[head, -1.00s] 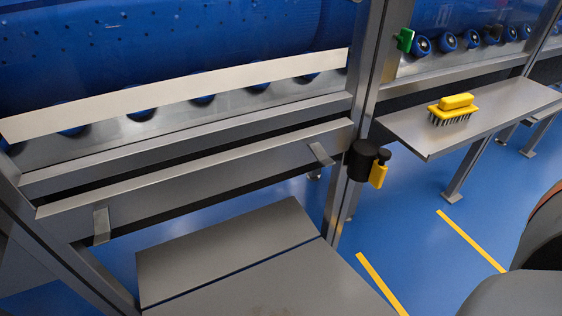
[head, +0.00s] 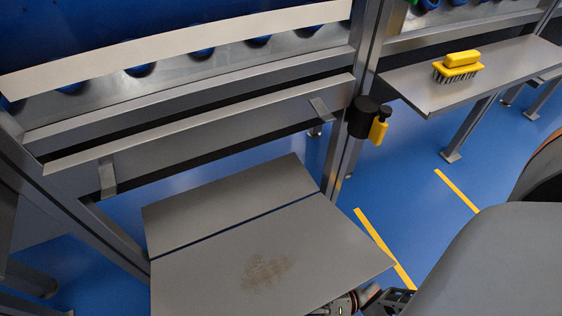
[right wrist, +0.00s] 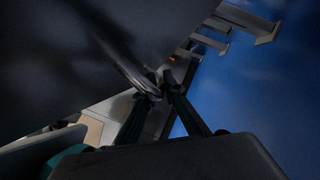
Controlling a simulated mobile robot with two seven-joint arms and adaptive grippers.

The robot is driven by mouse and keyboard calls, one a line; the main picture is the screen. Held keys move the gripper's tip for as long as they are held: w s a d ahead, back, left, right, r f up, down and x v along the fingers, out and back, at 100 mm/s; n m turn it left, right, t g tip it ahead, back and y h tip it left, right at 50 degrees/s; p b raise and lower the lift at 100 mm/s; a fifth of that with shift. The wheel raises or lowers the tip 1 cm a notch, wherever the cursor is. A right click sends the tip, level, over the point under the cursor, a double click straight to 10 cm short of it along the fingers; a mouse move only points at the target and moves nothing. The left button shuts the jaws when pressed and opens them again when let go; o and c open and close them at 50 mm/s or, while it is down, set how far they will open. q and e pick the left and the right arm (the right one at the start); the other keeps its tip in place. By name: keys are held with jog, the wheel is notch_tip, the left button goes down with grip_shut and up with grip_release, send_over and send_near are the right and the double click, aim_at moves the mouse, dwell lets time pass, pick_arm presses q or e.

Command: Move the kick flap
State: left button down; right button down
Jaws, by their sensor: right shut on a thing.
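The kick flap looks like the near grey panel (head: 300,245) with a brown scuff mark, low in front of me in the head view. A dark seam separates it from a second grey panel (head: 225,205) behind it. My right gripper (head: 352,302) is at the flap's near right edge, partly cut off by the frame and hidden by the panel. In the right wrist view, its two fingers (right wrist: 160,84) close together on a thin edge of a large dark surface (right wrist: 70,60), which appears to be the flap. My left gripper is not in view.
A steel frame with a post (head: 350,120) and a rail (head: 200,125) stands behind the panels. A black knob with a yellow tag (head: 378,130) is on the post. A yellow brush (head: 458,66) lies on a steel shelf (head: 430,95). Blue floor with yellow lines (head: 385,248) is open at right.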

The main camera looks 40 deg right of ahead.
jog(key=c, duration=2.1)
grip_release()
jog(key=shift+r, duration=0.1)
jog(key=shift+c, duration=0.2)
jog(key=shift+d, duration=0.1)
jog(key=v, duration=1.2)
